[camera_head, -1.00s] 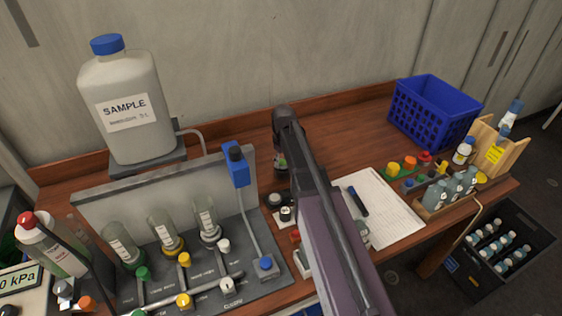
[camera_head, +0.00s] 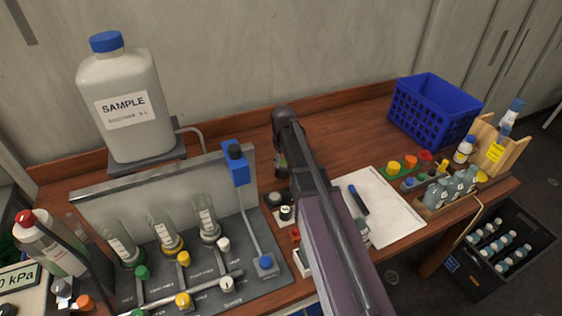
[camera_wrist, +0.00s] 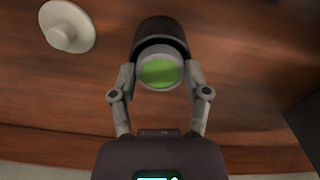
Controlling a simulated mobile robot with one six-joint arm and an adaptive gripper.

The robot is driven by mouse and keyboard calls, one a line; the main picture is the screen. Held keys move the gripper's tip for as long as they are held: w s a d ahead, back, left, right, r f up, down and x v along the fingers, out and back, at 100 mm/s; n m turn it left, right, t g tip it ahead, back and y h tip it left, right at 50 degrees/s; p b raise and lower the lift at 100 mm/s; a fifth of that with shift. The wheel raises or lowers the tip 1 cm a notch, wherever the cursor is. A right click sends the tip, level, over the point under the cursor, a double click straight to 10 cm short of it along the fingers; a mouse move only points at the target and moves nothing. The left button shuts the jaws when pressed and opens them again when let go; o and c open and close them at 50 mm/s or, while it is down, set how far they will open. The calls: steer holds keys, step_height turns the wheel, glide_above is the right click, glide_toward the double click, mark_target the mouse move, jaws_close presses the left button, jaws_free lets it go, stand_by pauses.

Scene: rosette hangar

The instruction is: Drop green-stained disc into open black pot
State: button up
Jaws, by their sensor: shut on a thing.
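In the wrist view, my gripper (camera_wrist: 160,76) is shut on the green-stained disc (camera_wrist: 158,72), a round pale grey piece with a bright green face. One finger lies on each side of it. A black pot (camera_wrist: 163,33) shows directly beyond the disc, which overlaps its near part. I cannot tell whether the disc is over the mouth or touching the pot. In the head view, my arm reaches over the table and hides most of the gripper and disc.
A white round knobbed piece (camera_wrist: 68,26) lies left of the pot in the wrist view. In the head view, a panel with bottles (camera_head: 160,245) stands left, a white sheet (camera_head: 388,208) lies right, and a blue basket (camera_head: 433,112) stands at the back right.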

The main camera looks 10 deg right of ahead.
stand_by(0.4)
steer(key=o, duration=1)
steer(key=shift+r, duration=0.15)
steer(key=shift+r+p, duration=3.65)
steer(key=shift+p, duration=0.15)
steer(key=s+m, duration=0.5)
steer(key=s, duration=1.4)
steer(key=shift+a, duration=0.4)
